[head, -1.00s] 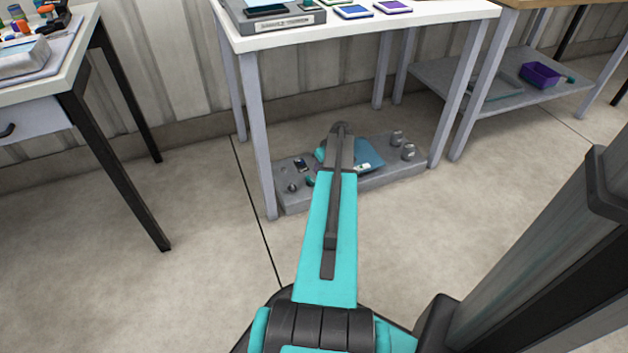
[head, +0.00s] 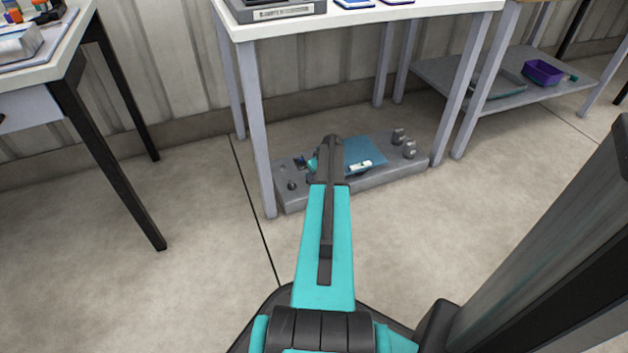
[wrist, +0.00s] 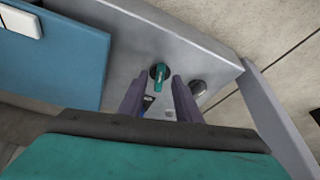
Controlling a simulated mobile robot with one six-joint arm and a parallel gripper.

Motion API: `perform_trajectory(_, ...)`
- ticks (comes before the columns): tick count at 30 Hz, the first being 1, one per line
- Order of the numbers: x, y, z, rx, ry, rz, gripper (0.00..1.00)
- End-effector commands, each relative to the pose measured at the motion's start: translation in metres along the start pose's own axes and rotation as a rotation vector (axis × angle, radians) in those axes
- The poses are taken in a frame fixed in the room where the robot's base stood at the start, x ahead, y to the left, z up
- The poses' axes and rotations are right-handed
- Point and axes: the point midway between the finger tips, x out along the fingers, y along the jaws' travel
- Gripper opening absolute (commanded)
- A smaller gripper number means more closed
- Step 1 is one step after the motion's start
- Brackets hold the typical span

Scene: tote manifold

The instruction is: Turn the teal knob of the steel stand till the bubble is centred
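The teal knob (wrist: 160,70) shows in the wrist view as a narrow teal grip on a dark round base. It stands on the grey steel stand (wrist: 205,52), which lies low under the white table in the head view (head: 395,175). My gripper (wrist: 158,81) is open. Its two fingers point at the knob, one on each side, with a gap visible around the knob. A small dark-and-white piece (wrist: 148,101) shows between the fingers; I cannot make out a bubble.
A blue plate (head: 365,152) with a white block (head: 361,165) lies on the stand. Grey knobs (head: 409,149) stand at its right end, and another grey knob (wrist: 197,88) is close beside my right finger. The table leg (head: 262,130) and the tabletop (head: 350,22) bound the space.

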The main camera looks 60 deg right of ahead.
Motion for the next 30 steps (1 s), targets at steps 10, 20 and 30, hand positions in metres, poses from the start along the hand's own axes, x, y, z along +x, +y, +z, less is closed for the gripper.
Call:
perform_trajectory(10, 0.025, 0.0, 0.0, 0.0, 0.001, 0.0, 0.3)
perform_trajectory(20, 0.025, 0.0, 0.0, 0.0, 0.0, 0.0, 0.2)
perform_trajectory(30, 0.024, 0.0, -0.001, 0.006, 0.0, 0.003, 0.0)
